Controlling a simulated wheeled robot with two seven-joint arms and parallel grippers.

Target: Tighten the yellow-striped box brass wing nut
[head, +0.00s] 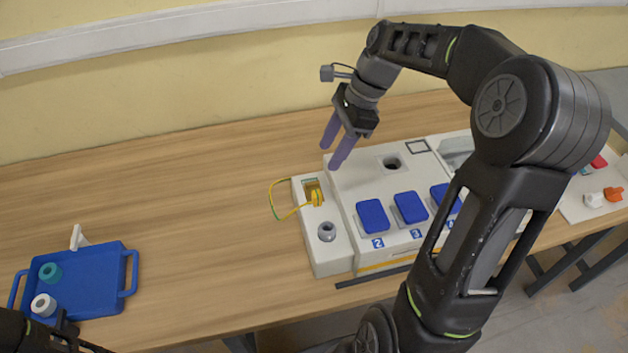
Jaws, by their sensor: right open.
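The yellow-striped box (340,186) is white, with blue flip covers on top and a yellow stripe low on its front face. A narrow white section at its left end has a square recess with a brass-coloured part (317,198), which looks like the wing nut; its exact shape is too small to tell. A yellow-green wire (284,217) loops from it over the left edge. My right gripper (331,157) is open and empty, above and slightly behind the box's left end, purple fingers pointing down. A dark part of my left arm shows at the bottom left; its fingers are not visible.
A blue tray (103,285) with a teal ring (50,272) and a white ring (43,305) lies at the left. A grey round knob (326,231) stands in front of the recess. Another white box with red and orange parts is at the right. The table's middle is clear.

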